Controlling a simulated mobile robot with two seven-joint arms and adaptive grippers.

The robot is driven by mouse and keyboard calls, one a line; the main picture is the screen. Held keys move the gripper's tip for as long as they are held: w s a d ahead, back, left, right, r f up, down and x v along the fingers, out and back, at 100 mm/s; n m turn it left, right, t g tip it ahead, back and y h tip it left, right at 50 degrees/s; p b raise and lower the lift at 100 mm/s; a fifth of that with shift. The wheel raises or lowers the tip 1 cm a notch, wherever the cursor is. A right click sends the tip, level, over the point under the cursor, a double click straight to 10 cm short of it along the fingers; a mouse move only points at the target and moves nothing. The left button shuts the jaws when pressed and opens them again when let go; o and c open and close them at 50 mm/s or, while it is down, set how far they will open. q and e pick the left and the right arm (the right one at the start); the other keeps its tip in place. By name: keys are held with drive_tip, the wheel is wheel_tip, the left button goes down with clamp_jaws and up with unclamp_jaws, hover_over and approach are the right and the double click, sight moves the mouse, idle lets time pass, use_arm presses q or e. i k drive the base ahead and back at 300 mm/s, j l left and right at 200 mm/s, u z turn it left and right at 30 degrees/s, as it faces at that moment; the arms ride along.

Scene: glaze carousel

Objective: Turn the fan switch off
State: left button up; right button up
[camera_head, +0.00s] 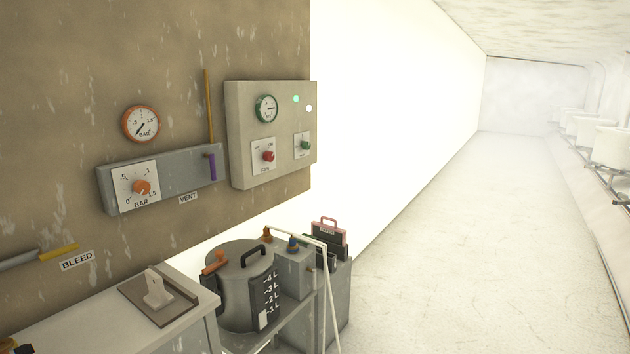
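The fan switch (268,156) is a red knob on a white plate marked FAN. It sits at the lower left of a grey control box (238,130) on the brown wall. The knob's exact pointing direction is too small to read. A green lamp (296,99) is lit at the upper right of the box, and a pale white lamp (309,108) is beside it. Neither of my grippers is clearly in view, and nothing touches the switch.
A green knob (305,146) and a green-rimmed gauge (266,109) share the box. Left are an orange gauge (141,123) and a regulator box (206,165) with a purple lever. A lidded pot (232,291) stands below. Open floor (450,230) lies right.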

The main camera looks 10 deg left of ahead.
sight(269, 156)
drive_tip(key=i, duration=1.5)
